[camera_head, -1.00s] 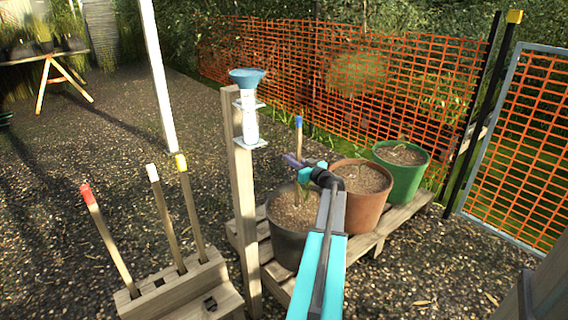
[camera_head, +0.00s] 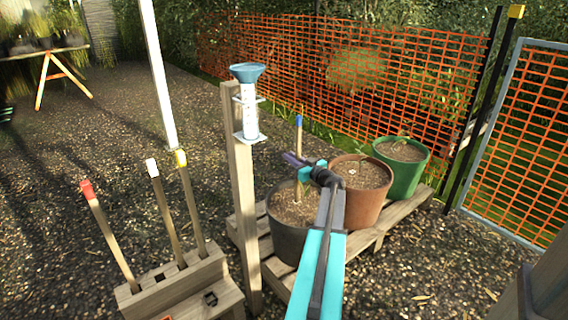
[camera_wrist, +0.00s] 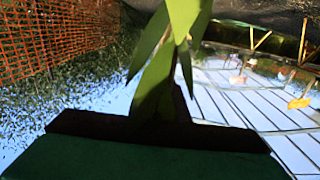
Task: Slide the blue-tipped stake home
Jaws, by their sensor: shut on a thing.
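The blue-tipped stake (camera_head: 299,135) stands upright at the grey pot (camera_head: 283,240), its tip above my gripper (camera_head: 293,161). My gripper is shut on the stake at about mid-height, over the pot's soil. The stake's lower end shows below the jaws, but I cannot tell how deep it reaches. In the wrist view, long green leaves (camera_wrist: 155,85) hang across the dark jaws (camera_wrist: 160,125) and hide most of the grip.
A post (camera_head: 241,190) with a rain gauge (camera_head: 249,110) stands left of the grey pot. Brown (camera_head: 365,215) and green (camera_head: 402,178) pots stand close at right on a pallet (camera_head: 373,238).

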